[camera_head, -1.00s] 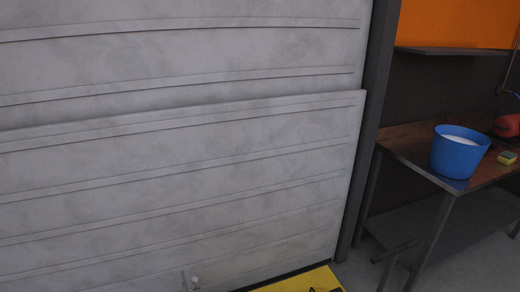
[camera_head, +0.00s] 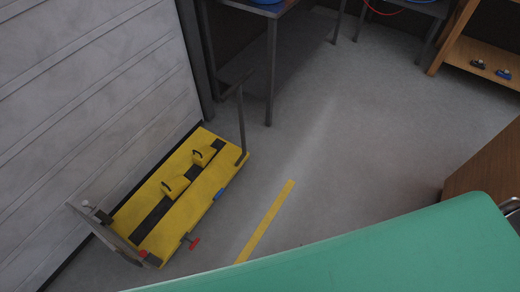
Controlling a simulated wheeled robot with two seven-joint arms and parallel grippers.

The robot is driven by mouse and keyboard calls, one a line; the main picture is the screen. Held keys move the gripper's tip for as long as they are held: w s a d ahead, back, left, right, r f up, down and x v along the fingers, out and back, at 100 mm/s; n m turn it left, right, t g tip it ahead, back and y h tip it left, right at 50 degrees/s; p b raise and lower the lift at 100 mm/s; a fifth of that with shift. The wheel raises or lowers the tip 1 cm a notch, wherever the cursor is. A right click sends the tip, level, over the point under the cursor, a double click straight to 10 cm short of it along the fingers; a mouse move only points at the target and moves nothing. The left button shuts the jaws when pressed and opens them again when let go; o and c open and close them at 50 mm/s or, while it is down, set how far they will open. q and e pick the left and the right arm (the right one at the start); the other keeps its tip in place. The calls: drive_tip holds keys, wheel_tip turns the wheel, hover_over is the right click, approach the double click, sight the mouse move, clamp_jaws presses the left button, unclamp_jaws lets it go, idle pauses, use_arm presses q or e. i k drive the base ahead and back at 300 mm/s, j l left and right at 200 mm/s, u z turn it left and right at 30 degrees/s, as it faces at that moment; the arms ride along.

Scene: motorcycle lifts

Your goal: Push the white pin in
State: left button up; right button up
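A yellow motorcycle lift (camera_head: 193,210) with a black centre strip lies on the floor at the left, beside the grey panelled wall. A small white knob (camera_head: 85,204), which looks like the white pin, sits at the top of the grey upright plate at the lift's near left end. How far it stands out is too small to tell. Neither of my grippers is in view.
A green surface (camera_head: 380,250) fills the lower right foreground. A metal table (camera_head: 271,70) stands behind the lift, with a wooden shelf (camera_head: 480,62) at the upper right. A red knob (camera_head: 194,243) sticks out from the lift's near side.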

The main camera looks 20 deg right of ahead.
sight(86, 204)
drive_tip(key=u, duration=1.4)
drive_tip(key=z, duration=0.45)
